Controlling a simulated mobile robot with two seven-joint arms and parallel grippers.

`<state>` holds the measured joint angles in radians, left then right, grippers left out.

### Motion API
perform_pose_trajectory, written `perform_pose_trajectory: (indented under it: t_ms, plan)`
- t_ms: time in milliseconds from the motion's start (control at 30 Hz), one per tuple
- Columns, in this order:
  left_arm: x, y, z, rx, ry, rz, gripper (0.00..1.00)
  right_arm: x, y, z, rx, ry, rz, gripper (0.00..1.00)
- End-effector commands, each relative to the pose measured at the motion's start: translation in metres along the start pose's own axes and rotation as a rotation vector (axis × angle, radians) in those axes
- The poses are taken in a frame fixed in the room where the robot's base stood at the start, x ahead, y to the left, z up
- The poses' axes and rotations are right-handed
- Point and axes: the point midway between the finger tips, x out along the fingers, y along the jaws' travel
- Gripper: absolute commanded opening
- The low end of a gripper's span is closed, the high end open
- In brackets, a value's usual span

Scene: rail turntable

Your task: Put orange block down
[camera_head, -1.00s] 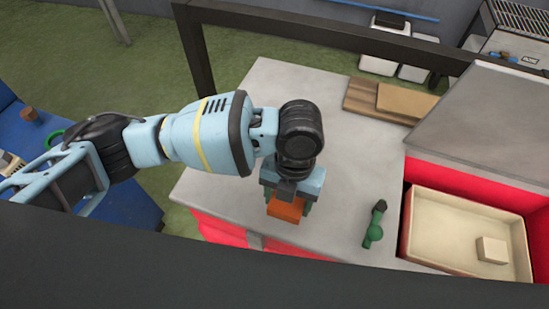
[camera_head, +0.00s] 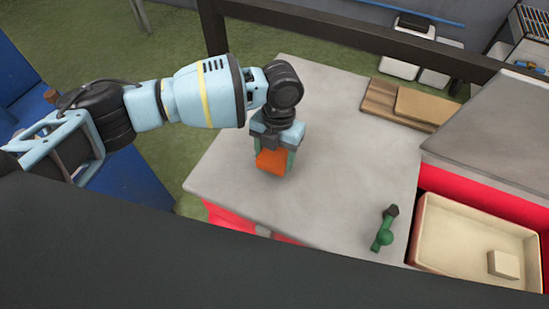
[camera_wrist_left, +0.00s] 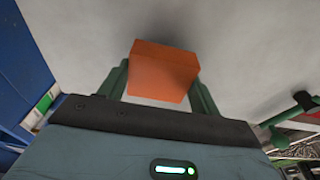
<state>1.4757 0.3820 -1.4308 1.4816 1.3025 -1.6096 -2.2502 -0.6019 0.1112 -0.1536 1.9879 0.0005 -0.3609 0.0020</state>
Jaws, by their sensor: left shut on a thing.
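The orange block (camera_head: 271,162) is between the green fingers of my left gripper (camera_head: 274,160), over the left part of the grey countertop (camera_head: 330,190). In the left wrist view the block (camera_wrist_left: 163,72) sits between the two fingertips (camera_wrist_left: 160,82), with the pale counter surface behind it. My left gripper is shut on the block. I cannot tell whether the block touches the counter. My right gripper is not in view.
A green tool-like object (camera_head: 385,230) lies on the counter to the right. A cream tray (camera_head: 430,225) with a pale block (camera_head: 503,264) stands at the right. Brown boards (camera_head: 415,107) lie at the back. The counter's middle is clear.

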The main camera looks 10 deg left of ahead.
Motion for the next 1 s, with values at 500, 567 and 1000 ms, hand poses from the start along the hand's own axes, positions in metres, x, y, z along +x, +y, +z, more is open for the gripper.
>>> perform_pose_trajectory:
  t_ms: [500, 567, 1000]
  plan:
    - [0.027, 0.000, 0.003, 0.001, 0.001, 0.000, 0.39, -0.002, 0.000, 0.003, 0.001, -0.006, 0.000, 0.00]
    - [0.029, 0.000, 0.004, 0.000, 0.002, 0.000, 0.39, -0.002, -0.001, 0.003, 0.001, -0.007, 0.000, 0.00]
    - [0.029, 0.000, 0.004, 0.000, 0.001, 0.001, 0.85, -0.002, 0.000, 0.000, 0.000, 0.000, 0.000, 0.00]
